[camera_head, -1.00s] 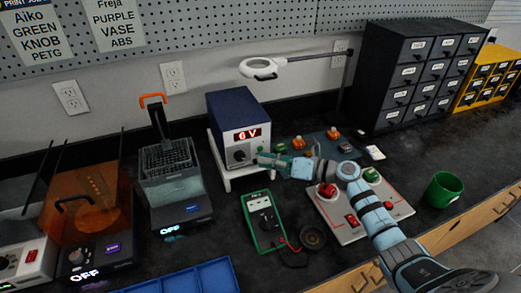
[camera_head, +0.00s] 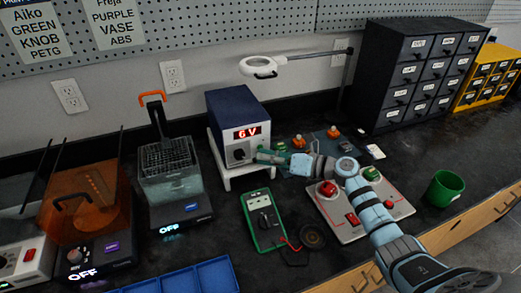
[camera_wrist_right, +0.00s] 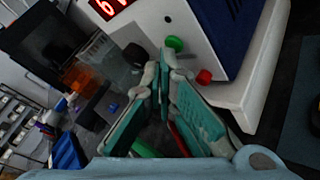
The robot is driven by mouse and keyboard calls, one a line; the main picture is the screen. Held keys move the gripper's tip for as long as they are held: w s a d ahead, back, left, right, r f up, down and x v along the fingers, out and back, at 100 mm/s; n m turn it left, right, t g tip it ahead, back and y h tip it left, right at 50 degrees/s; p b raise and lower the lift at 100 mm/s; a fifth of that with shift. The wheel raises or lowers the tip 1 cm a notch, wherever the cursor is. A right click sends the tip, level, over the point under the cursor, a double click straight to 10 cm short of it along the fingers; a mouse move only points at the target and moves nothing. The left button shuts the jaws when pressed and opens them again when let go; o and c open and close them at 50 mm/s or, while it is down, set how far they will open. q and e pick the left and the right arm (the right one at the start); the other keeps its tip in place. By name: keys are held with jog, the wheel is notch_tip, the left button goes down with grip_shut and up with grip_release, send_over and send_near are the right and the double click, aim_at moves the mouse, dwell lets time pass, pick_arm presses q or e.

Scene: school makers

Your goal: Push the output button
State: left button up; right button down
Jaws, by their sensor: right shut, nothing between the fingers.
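The power supply (camera_head: 233,108) is a blue box with a white front on a white stand. Its red display (camera_head: 247,133) reads 6 V, and a dark knob (camera_head: 239,154) sits below it. In the right wrist view, its front has a round green button-like part (camera_wrist_right: 174,44) and a round red part (camera_wrist_right: 204,77); no label on them is readable. My right gripper (camera_head: 261,157) is shut and empty at the front's lower right. In the wrist view its fingertips (camera_wrist_right: 167,62) are just below the green part; I cannot tell if they touch. My left gripper is out of view.
A green multimeter (camera_head: 264,219) lies in front of the supply. A grey panel with red and green controls (camera_head: 349,231) lies under my right arm. A magnifier lamp (camera_head: 261,66) hangs behind. A green cup (camera_head: 444,188) stands at the right.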

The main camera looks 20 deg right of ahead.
jog(key=shift+w, duration=0.2)
dwell(0.4)
jog(key=shift+s, duration=0.15)
jog(key=shift+s+p, duration=0.35)
jog(key=shift+s, duration=0.2)
jog(key=s+p, duration=0.1)
jog(key=s, duration=0.2)
jog(key=s+p, duration=0.2)
jog(key=s, duration=0.1)
jog(key=shift+a, duration=0.2)
